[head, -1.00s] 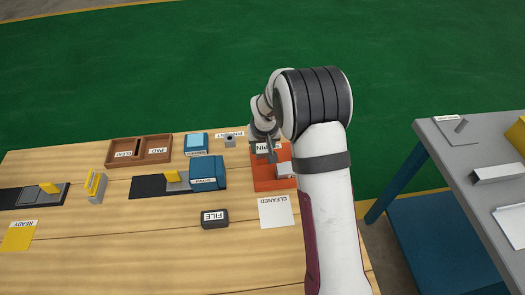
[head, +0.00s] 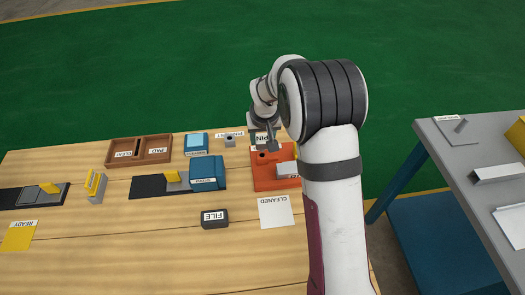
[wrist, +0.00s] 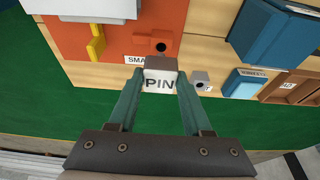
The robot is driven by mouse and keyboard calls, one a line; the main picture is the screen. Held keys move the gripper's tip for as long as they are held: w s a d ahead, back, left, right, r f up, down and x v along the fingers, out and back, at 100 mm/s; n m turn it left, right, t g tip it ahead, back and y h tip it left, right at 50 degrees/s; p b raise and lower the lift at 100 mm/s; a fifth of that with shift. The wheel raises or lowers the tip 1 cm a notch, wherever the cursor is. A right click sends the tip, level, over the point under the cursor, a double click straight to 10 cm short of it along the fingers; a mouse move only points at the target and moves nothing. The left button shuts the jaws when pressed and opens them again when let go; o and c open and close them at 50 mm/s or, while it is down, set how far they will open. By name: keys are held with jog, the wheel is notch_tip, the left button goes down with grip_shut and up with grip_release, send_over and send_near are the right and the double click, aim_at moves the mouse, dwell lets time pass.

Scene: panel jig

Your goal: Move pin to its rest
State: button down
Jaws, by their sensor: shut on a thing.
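My gripper (head: 268,138) is shut on the pin, a small brown-grey piece with a white PIN label, behind the orange fixture. In the wrist view my gripper (wrist: 160,76) shows its two teal fingers on either side of the pin (wrist: 162,63). The pin's lower end is hidden. The pin rest (head: 230,142), a small grey block with a dark hole, stands left of my gripper in the head view. It shows right of the pin in the wrist view (wrist: 201,79). The rest's hole looks empty.
The orange fixture (head: 264,180) has an open dark hole and a pale block on it. Blue pieces (head: 205,172) and a wooden tray (head: 139,150) lie further left. A grey side table (head: 455,150) stands right.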

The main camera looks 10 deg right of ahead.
jog(key=shift+w, duration=0.1)
jog(key=w+a+r+n+y, duration=0.1)
jog(key=w+a+r+n, duration=0.3)
jog(key=w+a, duration=0.5)
jog(key=shift+n+y, duration=0.3)
jog(key=shift+n, duration=0.7)
jog(key=shift+a, duration=0.1)
jog(key=shift+f, duration=2.9)
jog(key=shift+f, duration=1.9)
jog(key=shift+c, duration=1.3)
grip_release()
